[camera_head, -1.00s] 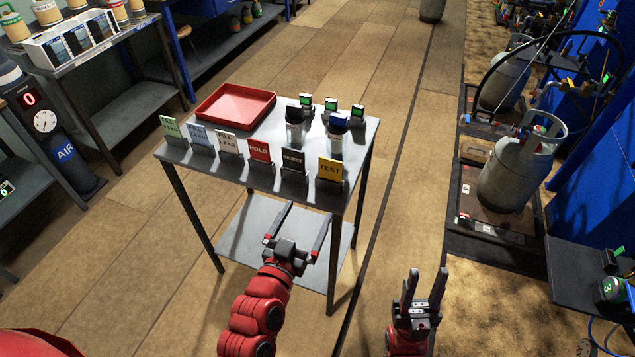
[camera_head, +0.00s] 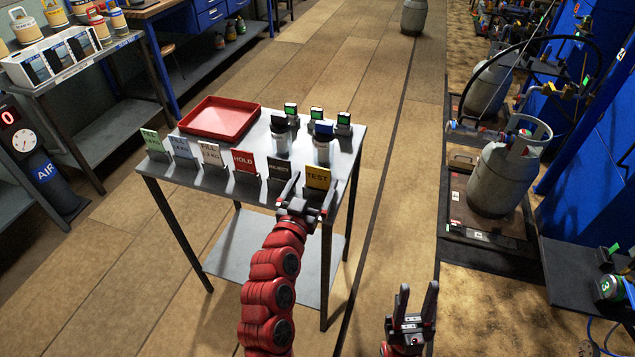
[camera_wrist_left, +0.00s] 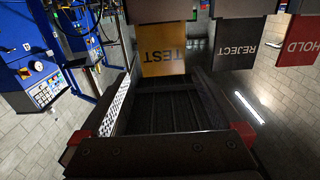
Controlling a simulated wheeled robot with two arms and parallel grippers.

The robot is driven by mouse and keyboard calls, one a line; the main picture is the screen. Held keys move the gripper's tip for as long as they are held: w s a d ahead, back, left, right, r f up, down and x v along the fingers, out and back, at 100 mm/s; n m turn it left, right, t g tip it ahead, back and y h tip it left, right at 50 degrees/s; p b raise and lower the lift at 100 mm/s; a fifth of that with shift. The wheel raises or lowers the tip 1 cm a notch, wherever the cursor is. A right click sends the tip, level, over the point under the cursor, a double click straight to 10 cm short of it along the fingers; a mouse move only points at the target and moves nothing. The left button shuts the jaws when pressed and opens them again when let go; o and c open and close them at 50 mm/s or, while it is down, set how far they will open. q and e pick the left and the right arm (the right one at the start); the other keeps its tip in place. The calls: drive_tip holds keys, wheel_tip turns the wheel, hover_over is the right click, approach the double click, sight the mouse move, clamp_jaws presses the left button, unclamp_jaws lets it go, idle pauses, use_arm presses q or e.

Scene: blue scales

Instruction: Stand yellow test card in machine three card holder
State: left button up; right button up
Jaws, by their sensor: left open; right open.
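The yellow test card (camera_head: 318,177) stands upright in a dark holder at the front right corner of the grey table. It also shows upside down in the left wrist view (camera_wrist_left: 163,50). My left gripper (camera_head: 310,190) is open right at the card, with its fingers pointing toward it. In the left wrist view the card lies ahead between the open fingers (camera_wrist_left: 165,110); I cannot tell whether they touch it. My right gripper (camera_head: 418,300) is open and empty, low at the right of the table. A black unit marked 3 (camera_head: 610,287) sits on a dark shelf at the far right.
Beside the yellow card stand a black reject card (camera_head: 279,168), a red hold card (camera_head: 243,161) and several others. A red tray (camera_head: 220,118), jars and small devices are behind. A gas cylinder (camera_head: 508,170) stands on a scale at the right.

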sight(317, 170)
use_arm(q)
drive_tip(key=x, duration=0.3)
drive_tip(key=p+x, duration=0.1)
drive_tip(key=x, duration=0.1)
drive_tip(key=shift+a+r, duration=0.2)
drive_tip(key=shift+a, duration=0.05)
drive_tip(key=c, duration=1.2)
